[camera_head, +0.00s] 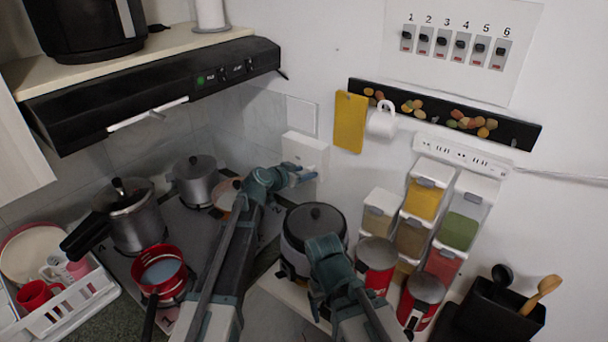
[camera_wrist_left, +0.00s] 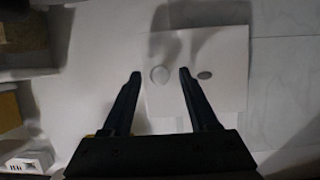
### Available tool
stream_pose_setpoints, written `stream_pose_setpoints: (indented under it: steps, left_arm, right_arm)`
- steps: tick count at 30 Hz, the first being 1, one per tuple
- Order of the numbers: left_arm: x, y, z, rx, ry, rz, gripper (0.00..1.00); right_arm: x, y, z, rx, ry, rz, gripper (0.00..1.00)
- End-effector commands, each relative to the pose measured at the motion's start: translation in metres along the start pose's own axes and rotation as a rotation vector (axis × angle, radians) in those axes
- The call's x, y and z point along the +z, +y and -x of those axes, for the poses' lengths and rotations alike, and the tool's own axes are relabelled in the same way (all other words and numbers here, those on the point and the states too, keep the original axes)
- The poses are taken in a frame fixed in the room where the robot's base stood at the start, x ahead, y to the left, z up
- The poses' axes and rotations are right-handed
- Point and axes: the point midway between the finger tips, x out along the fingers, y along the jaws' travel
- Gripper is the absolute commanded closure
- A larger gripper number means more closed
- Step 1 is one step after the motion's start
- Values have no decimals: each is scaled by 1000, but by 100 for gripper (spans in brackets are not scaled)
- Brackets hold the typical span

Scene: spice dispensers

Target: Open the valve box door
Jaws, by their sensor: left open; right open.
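The valve box (camera_head: 304,152) is a white box on the wall, above and behind the black-and-silver cooker. Its door looks shut in the head view. My left gripper (camera_head: 303,176) is at the lower front of the box. In the left wrist view the white door (camera_wrist_left: 225,95) faces the camera, with a round knob (camera_wrist_left: 160,76) and a small grey oval (camera_wrist_left: 204,75). The fingertips of my left gripper (camera_wrist_left: 160,74) are open, one on each side of the knob in the picture; contact cannot be told. My right gripper (camera_head: 326,262) is lower, in front of the cooker, open, its fingers hard to make out.
The cooker (camera_head: 313,218) stands just below the box. Spice dispensers (camera_head: 423,200) and red canisters (camera_head: 375,258) stand further right. Pots (camera_head: 194,178) sit on the stove at left.

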Motion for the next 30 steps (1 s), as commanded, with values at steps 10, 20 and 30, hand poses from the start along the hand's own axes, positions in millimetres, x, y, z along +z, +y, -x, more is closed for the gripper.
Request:
stream_pose_setpoints:
  steps: [10, 20, 30]
  left_arm:
    - [0, 0, 0, 0, 0, 0, 67]
    - [0, 0, 0, 0, 0, 0, 100]
    - [0, 0, 0, 0, 0, 0, 100]
  right_arm:
    - [0, 0, 0, 0, 0, 0, 22]
    - [0, 0, 0, 0, 0, 0, 22]
    - [0, 0, 0, 0, 0, 0, 22]
